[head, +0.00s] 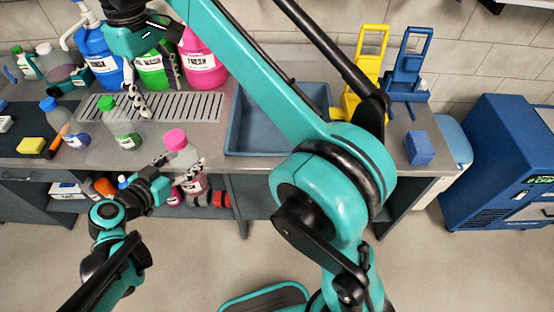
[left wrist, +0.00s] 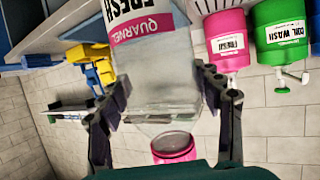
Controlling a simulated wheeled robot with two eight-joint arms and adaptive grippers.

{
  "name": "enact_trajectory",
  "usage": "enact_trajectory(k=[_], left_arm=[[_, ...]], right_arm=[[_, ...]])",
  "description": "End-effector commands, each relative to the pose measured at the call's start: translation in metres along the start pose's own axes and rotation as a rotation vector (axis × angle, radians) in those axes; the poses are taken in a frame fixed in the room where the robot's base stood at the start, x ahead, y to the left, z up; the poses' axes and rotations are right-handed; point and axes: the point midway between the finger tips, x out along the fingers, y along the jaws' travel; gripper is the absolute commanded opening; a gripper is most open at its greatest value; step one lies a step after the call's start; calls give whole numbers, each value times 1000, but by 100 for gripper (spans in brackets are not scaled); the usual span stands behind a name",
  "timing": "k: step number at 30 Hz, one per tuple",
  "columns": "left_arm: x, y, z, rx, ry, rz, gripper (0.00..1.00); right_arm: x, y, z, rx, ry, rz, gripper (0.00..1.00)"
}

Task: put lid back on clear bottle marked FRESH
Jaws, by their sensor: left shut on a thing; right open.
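The clear bottle marked FRESH (left wrist: 155,70) has a pink-and-white label and is held at the counter's front edge; it also shows in the head view (head: 184,158). My left gripper (head: 178,165) is shut on its body, one finger on each side. The pink lid (head: 175,138) is at the bottle's top, and also shows in the left wrist view (left wrist: 174,147). I cannot tell whether it is fully seated. My right gripper (head: 155,88) is open and empty, above the counter near the green jug, behind and left of the bottle.
A green-capped clear bottle (head: 122,126) and a blue-capped bottle (head: 72,134) stand left on the counter (head: 100,157). Blue (head: 98,52), green (head: 152,72) and pink (head: 201,65) jugs stand behind a drain grate (head: 195,106). A blue sink (head: 278,128) lies right.

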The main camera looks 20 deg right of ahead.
Motion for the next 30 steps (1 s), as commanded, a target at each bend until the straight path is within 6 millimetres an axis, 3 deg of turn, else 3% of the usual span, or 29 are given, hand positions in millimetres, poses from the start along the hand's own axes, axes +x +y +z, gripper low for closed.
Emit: enact_trajectory(k=[5,11,17,24,30], left_arm=[[0,0,0,0,0,0,0],[0,0,0,0,0,0,0],[0,0,0,0,0,0,0],[0,0,0,0,0,0,0],[0,0,0,0,0,0,0]], right_arm=[[10,25,29,101,69,26,67],[42,55,84,267,189,75,67],[90,73,146,432,310,128,67],[165,77,221,617,453,197,67],[217,73,264,725,540,241,67]])
